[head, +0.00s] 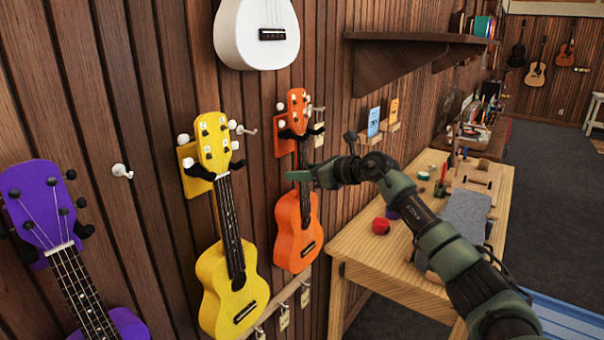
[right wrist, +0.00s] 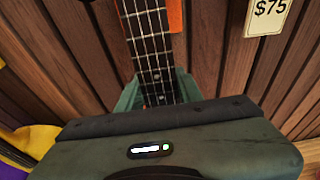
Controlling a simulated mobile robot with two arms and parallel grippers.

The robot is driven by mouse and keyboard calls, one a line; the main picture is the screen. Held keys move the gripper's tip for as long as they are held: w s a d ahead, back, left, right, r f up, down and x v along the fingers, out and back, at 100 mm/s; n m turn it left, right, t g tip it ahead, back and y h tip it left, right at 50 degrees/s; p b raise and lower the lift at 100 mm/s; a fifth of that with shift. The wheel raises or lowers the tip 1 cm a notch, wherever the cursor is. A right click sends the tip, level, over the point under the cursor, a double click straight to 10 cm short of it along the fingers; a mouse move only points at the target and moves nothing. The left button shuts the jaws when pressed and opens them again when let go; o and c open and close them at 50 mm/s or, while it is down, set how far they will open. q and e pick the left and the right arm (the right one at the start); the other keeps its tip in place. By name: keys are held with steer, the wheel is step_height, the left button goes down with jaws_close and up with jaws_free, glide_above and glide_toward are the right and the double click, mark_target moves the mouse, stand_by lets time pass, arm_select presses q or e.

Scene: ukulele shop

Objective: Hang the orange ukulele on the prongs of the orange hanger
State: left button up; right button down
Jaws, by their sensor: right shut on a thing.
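The orange ukulele (head: 295,232) hangs upright against the slatted wall, its head at the orange hanger (head: 281,143). The hanger's dark prongs (head: 287,134) show at either side of the neck, just below the head. I cannot tell whether the head's weight rests on them. My right gripper (head: 302,175) is shut on the ukulele's neck, below the prongs and above the body. In the right wrist view the neck (right wrist: 148,45) runs between my green fingers (right wrist: 158,90), with an orange surface behind it. My left gripper is not in view.
A yellow ukulele (head: 232,275) hangs close on the left, a purple one (head: 60,205) farther left, and a white one (head: 258,35) above. Wall pegs (head: 122,171) and price tags (head: 319,130) are near. A wooden workbench (head: 370,262) with tools stands to the right.

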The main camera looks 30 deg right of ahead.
steer(key=shift+s+a+f, duration=0.2)
steer(key=shift+f, duration=0.1)
stand_by(0.7)
steer(key=c, duration=1.1)
jaws_free()
steer(key=shift+o, duration=1.3)
steer(key=shift+s+r, duration=0.1)
steer(key=shift+r, duration=0.05)
steer(key=shift+d, duration=0.1)
steer(key=shift+s+d, duration=0.1)
steer(key=shift+s, duration=0.05)
steer(key=shift+b+v, duration=0.4)
steer(key=shift+v, duration=0.45)
